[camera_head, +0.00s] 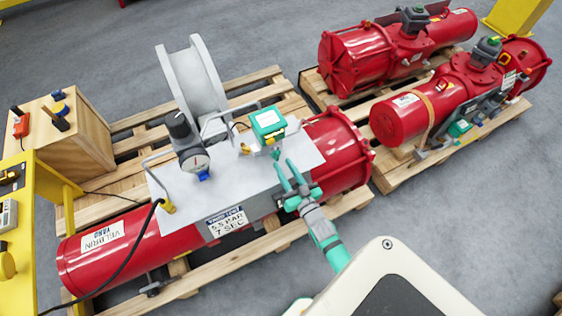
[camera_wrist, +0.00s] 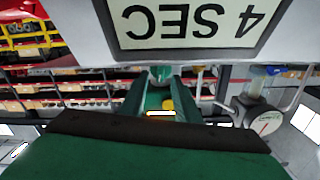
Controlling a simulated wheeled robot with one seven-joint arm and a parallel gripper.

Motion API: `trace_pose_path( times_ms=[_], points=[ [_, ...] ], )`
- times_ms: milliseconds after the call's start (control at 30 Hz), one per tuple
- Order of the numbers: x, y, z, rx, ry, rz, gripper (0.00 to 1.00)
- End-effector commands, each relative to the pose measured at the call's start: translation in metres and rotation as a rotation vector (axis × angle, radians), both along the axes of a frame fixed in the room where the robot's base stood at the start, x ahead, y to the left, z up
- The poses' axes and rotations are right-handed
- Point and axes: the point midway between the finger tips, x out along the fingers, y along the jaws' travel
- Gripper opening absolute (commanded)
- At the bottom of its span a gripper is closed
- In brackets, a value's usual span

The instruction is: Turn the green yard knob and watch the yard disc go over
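The red actuator lettered YARD (camera_head: 102,236) lies on the near pallet. A teal box with a yellow part (camera_head: 268,122) stands on its pale plate, and a small green knob (camera_head: 277,154) shows just below it. I cannot make out which part is the yard disc. My gripper (camera_head: 287,168) is open, its teal fingers apart and pointing up at the plate, tips close to the green knob. In the wrist view, the fingers (camera_wrist: 160,95) stand either side of a green and yellow part, with a gap; contact is unclear.
A gauge (camera_head: 195,161) with a black knob (camera_head: 178,125) stands left of the teal box, before a grey reel (camera_head: 193,77). A sign (camera_head: 227,221) hangs below the plate. A wooden box (camera_head: 72,130) and yellow stand (camera_head: 30,225) are left. Two other red actuators lie behind right.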

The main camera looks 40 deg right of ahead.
Motion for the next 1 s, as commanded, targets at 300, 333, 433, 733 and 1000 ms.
trace_pose_path(
  times_ms=[300,333,433,733,1000],
  points=[
    [0.026,-0.007,0.0,0.0,0.0,0.001,0.29],
    [0.027,-0.007,0.0,0.0,0.0,0.001,0.29],
    [0.028,-0.008,0.0,-0.001,0.0,0.0,0.29],
    [0.028,-0.008,0.0,-0.001,0.0,0.0,0.05],
    [0.028,-0.008,0.0,-0.04,0.011,0.0,0.0]
  ],
)
